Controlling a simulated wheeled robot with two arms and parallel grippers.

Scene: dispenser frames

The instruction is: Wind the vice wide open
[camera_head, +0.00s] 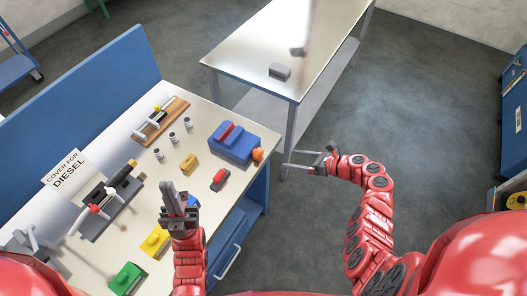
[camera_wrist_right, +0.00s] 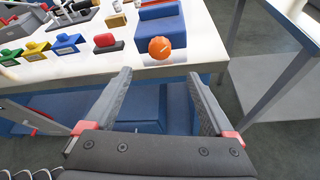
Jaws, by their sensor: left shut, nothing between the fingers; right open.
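The blue vice (camera_head: 230,148) stands near the right edge of the workbench, with a red strip along its top. Its round orange knob (camera_head: 258,154) faces the bench edge. In the right wrist view the vice (camera_wrist_right: 160,25) is partly cut off at the top, and its knob (camera_wrist_right: 160,48) shows beyond the fingertips, between their lines. My right gripper (camera_head: 302,160) is open and empty, off the bench edge and to the right of the knob, apart from it. My left gripper (camera_head: 168,188) is shut and empty over the front part of the bench.
A red-topped block (camera_head: 221,179), yellow blocks (camera_head: 189,161) and a green block (camera_head: 128,278) stand on the bench (camera_head: 215,207). A dark fixture (camera_head: 110,205) and small cylinders are further left.

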